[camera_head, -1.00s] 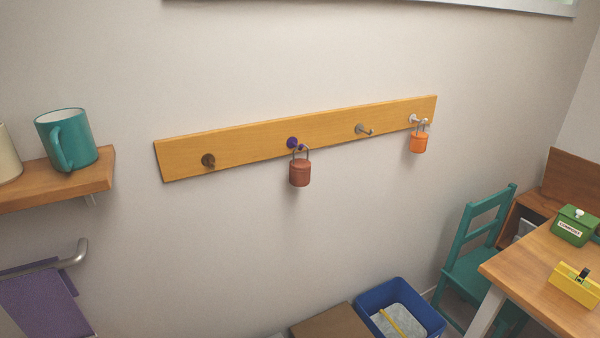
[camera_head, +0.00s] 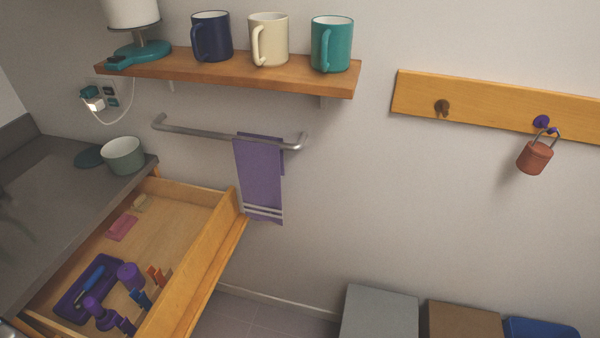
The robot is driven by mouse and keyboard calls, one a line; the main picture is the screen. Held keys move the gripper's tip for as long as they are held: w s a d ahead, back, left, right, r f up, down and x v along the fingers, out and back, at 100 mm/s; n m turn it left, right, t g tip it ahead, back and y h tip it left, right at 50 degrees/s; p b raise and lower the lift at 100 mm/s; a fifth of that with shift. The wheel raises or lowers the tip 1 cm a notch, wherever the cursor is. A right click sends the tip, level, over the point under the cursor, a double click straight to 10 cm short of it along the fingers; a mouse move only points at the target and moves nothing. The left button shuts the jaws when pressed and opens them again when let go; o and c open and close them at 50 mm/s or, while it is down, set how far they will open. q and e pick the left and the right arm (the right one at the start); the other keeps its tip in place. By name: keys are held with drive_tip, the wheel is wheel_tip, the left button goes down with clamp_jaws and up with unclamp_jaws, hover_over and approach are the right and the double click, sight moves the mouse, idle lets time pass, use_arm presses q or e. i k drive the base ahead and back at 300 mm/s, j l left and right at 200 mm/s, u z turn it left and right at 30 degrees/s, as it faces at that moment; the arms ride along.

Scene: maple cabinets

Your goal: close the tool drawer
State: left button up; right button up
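The tool drawer (camera_head: 203,258) is a light wooden drawer at the lower left, pulled well out from under the grey counter (camera_head: 60,190). The near left corner of the drawer is cut off by the picture's bottom edge. Neither of my grippers shows in the head view.
A bowl (camera_head: 123,155) stands on the counter by its edge. A towel bar (camera_head: 215,135) with a purple towel (camera_head: 260,180) is on the wall behind the drawer. A shelf (camera_head: 230,76) holds three mugs and a lamp. Bins (camera_head: 380,315) stand at the lower right; the floor between is clear.

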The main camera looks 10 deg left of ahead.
sight(193, 231)
drive_tip(key=u, duration=1.1)
